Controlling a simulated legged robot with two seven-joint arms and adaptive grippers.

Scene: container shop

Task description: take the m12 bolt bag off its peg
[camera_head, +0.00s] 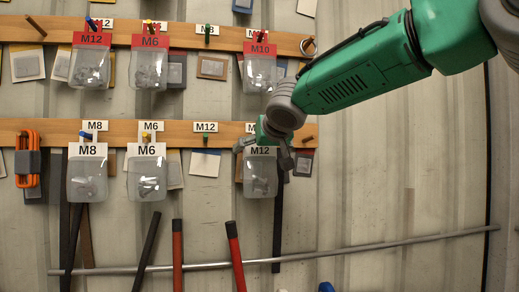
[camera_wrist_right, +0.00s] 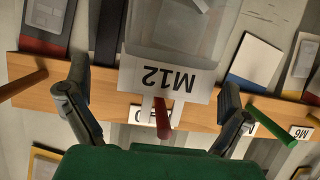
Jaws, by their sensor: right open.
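A clear M12 bag with a white header (camera_head: 260,178) hangs at the right end of the lower wooden rail. In the right wrist view the M12 bag (camera_wrist_right: 168,78) appears upside down on a reddish peg (camera_wrist_right: 162,114). My right gripper (camera_head: 270,141) is at this peg. In the wrist view my right gripper's (camera_wrist_right: 155,85) open fingers stand on either side of the bag's header, with visible gaps. Another M12 bag, with a red header (camera_head: 91,62), hangs at the upper left. My left gripper is not in view.
The lower rail (camera_head: 178,131) also holds M8 (camera_head: 87,178) and M6 (camera_head: 147,177) bags and an empty green peg (camera_head: 205,138). The upper rail carries red-headed M6 and M10 (camera_head: 260,68) bags. Bars and red-handled tools (camera_head: 235,255) stand below.

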